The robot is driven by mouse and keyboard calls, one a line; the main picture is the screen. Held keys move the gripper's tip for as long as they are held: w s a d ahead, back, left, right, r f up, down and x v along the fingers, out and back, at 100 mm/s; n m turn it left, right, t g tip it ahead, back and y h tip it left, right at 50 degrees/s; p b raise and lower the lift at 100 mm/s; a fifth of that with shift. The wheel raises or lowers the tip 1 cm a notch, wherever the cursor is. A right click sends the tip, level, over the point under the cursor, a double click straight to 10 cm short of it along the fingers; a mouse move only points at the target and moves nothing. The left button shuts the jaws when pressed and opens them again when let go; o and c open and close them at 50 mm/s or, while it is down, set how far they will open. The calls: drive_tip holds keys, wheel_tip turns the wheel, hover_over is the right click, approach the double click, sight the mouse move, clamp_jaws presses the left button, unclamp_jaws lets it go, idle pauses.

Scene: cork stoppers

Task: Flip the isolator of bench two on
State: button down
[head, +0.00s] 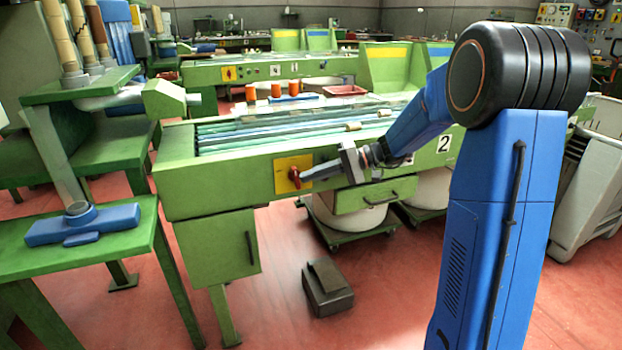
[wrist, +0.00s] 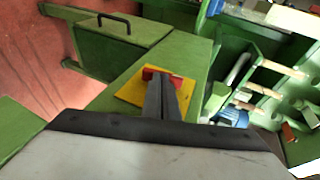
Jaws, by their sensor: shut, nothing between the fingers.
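The isolator of bench two is a red handle (head: 293,176) on a yellow plate (head: 283,163), set in the green front of the bench marked 2. My gripper (head: 304,177) reaches in from the right with its fingers together and empty, the tips at the right side of the handle. In the wrist view the shut fingers (wrist: 162,84) point at the yellow plate (wrist: 130,92) and cover part of the red handle (wrist: 149,73). The tips look very close to the handle; whether they touch it I cannot tell.
A green drawer (head: 374,195) lies below my wrist. A grey pedal box (head: 327,288) stands on the red floor. A green side table (head: 75,245) stands at left. A similar bench behind has its own red switch (head: 229,73) on yellow.

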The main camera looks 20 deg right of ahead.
drive_tip(key=v, duration=1.7)
drive_tip(key=shift+d+f, duration=0.2)
drive_tip(key=shift+f, duration=0.1)
drive_tip(key=s+a+f+g+h, duration=0.1)
drive_tip(key=s+a+h, duration=0.35)
drive_tip(key=s, duration=0.45)
drive_tip(key=s+a+f+g+h, duration=0.1)
drive_tip(key=s+a+f+h, duration=0.15)
drive_tip(key=s+a, duration=0.5)
drive_tip(key=s+d+f+t+h, duration=0.1)
drive_tip(key=s+h, duration=0.1)
drive_tip(key=s, duration=0.4)
drive_tip(key=s+d+f+t+h, duration=0.1)
drive_tip(key=s+d+f+h, duration=0.1)
drive_tip(key=s, duration=0.4)
drive_tip(key=s+d+f+n+t+h, duration=0.1)
drive_tip(key=s+t+h, duration=0.1)
drive_tip(key=s, duration=0.4)
drive_tip(key=shift+d+f+h, duration=0.15)
drive_tip(key=shift+f+h, duration=0.15)
drive_tip(key=shift+h, duration=0.2)
